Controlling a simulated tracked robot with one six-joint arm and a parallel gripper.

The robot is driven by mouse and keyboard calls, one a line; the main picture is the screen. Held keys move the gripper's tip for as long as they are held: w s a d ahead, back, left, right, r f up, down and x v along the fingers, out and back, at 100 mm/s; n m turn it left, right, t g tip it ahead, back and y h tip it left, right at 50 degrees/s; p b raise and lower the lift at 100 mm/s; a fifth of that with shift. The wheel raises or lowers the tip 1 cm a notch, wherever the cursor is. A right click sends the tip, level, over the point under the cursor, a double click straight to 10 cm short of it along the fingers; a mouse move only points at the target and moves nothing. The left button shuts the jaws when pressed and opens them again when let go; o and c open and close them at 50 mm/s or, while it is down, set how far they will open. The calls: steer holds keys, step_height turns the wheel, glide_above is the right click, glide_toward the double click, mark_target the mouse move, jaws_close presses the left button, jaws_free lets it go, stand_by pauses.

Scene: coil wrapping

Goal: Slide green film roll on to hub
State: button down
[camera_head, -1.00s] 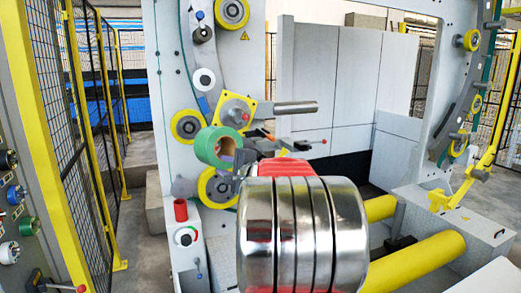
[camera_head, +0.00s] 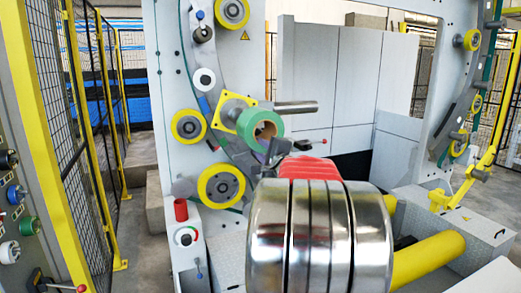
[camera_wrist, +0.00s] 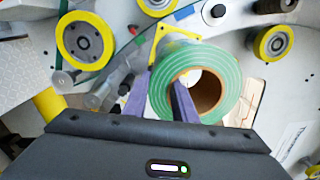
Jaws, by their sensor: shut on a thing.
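The green film roll (camera_head: 262,123) has a brown cardboard core and faces my body camera. My gripper (camera_head: 272,150) holds it by its wall; in the wrist view one finger (camera_wrist: 183,104) sits in the core opening and the other lies outside the roll's left side. The roll hides part of the hub's lower side.
Yellow rollers (camera_head: 188,126) and a white roller (camera_head: 204,79) stand on the ring beside the hub. Several shiny metal coils (camera_head: 318,235) fill the front, with a red-topped part (camera_head: 318,168) behind them. A mesh fence (camera_head: 75,110) closes the left.

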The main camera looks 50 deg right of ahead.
steer(key=shift+r, duration=0.15)
steer(key=shift+n, duration=0.3)
steer(key=shift+x, duration=2.85)
steer(key=x, duration=0.7)
stand_by(4.0)
